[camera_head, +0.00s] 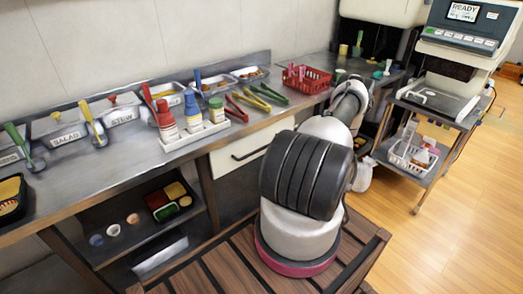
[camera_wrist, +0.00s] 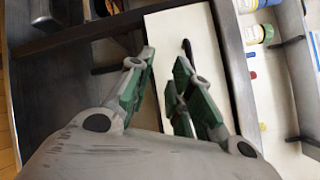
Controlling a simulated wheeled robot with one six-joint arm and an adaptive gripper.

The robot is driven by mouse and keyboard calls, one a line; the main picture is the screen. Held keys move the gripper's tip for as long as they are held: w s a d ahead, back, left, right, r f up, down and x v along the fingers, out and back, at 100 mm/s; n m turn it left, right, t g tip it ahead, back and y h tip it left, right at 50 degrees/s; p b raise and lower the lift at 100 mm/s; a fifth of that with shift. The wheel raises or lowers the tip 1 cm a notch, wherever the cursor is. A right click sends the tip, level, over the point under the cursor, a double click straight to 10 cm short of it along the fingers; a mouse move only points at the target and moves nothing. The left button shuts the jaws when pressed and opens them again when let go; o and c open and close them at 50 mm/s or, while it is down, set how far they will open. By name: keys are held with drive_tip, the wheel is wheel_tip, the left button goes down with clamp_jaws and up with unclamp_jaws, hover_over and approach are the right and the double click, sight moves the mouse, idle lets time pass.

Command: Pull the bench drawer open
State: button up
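The bench drawer has a plain white front (camera_head: 232,146) under the worktop in the head view and looks shut. Its dark bar handle (camera_head: 247,155) runs across the front. In the wrist view, the pale drawer front (camera_wrist: 205,30) fills the middle behind the fingers. The dark handle (camera_wrist: 187,47) shows beside the right finger's tip and is partly hidden by that finger. My gripper (camera_wrist: 166,60) is open, with green-padded fingers apart and nothing seen held between them. In the head view my arm hides the gripper and the drawer's right part.
The bench worktop (camera_head: 90,165) above carries a white caddy (camera_head: 196,134) of bottles, tongs (camera_head: 268,94) and a red basket (camera_head: 306,80). An open shelf (camera_head: 135,237) with small bowls lies left of the drawer. A cart (camera_head: 440,112) stands right; wooden floor (camera_head: 487,190) beyond is clear.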

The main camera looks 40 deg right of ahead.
sight(262, 148)
drive_tip(key=w+d+r+n+t+h, duration=0.3)
drive_tip(key=w+d+t, duration=0.15)
drive_tip(key=d, duration=0.25)
drive_tip(key=shift+n+g, duration=0.45)
drive_tip(key=shift+n, duration=0.15)
drive_tip(key=x, duration=0.5)
drive_tip(key=r+x, duration=0.1)
drive_tip(key=x, duration=0.2)
drive_tip(key=shift+a, duration=0.3)
drive_tip(key=shift+c, duration=0.3)
clamp_jaws()
